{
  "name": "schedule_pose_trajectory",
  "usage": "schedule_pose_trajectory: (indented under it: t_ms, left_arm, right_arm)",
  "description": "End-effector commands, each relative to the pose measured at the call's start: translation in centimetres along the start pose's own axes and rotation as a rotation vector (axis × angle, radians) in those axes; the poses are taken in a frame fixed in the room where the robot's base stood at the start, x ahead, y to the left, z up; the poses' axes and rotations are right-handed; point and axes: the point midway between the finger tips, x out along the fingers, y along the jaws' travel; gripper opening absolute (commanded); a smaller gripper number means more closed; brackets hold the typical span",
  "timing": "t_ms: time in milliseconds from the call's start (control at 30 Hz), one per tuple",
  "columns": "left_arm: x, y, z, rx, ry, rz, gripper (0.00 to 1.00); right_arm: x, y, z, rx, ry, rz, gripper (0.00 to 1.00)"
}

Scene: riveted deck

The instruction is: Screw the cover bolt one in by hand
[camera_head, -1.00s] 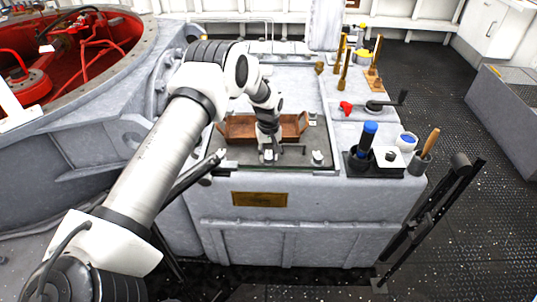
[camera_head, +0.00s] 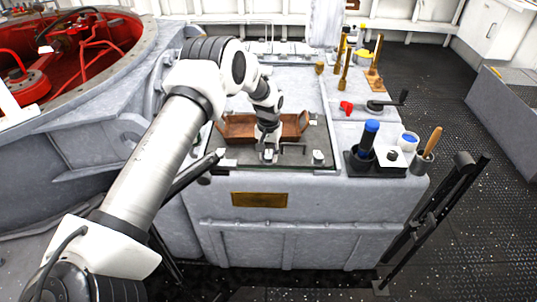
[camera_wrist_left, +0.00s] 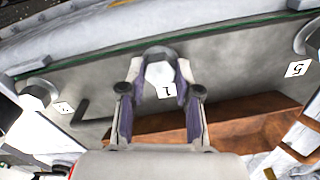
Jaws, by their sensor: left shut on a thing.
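My left gripper (camera_head: 268,153) reaches down onto the near edge of the flat grey cover (camera_head: 235,155). In the left wrist view my left gripper (camera_wrist_left: 160,78) has its two purple-padded fingers closed on a pale bolt head, cover bolt one (camera_wrist_left: 160,72). The label "1" shows just beside this bolt, between the fingers. The bolt's shank is hidden, so I cannot tell how deep it sits. Another bolt (camera_head: 318,157) stands to the right on the same edge. My right gripper is not in view.
A brown open wooden tray (camera_wrist_left: 232,116) lies on the cover close behind the fingers. A black hex key (camera_wrist_left: 92,114) lies left of them. To the right stand a blue-topped black tool (camera_head: 369,135), a blue-white pot (camera_head: 408,140) and a red-handled item (camera_head: 346,107).

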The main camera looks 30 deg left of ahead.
Motion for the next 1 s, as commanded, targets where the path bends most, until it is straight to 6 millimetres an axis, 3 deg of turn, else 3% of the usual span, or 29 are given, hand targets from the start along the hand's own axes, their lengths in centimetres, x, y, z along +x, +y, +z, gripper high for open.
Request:
schedule_pose_trajectory:
  t_ms: [367,400,467,800,1000]
  left_arm:
    - [0.0,0.0,0.0,0.010,0.001,0.000,0.00]
    - [0.0,0.0,0.0,0.010,0.001,0.000,0.36]
    - [0.0,0.0,0.0,0.009,0.001,0.000,0.57]
    - [-0.3,0.0,0.0,0.009,0.001,0.000,0.57]
    - [-3.6,0.0,-0.1,0.009,0.004,0.001,0.57]
  right_arm:
    - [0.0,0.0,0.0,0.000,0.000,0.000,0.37]
    - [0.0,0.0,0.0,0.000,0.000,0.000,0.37]
    - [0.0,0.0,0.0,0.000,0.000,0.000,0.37]
    - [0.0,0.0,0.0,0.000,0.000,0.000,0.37]
    - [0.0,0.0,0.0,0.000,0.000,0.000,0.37]
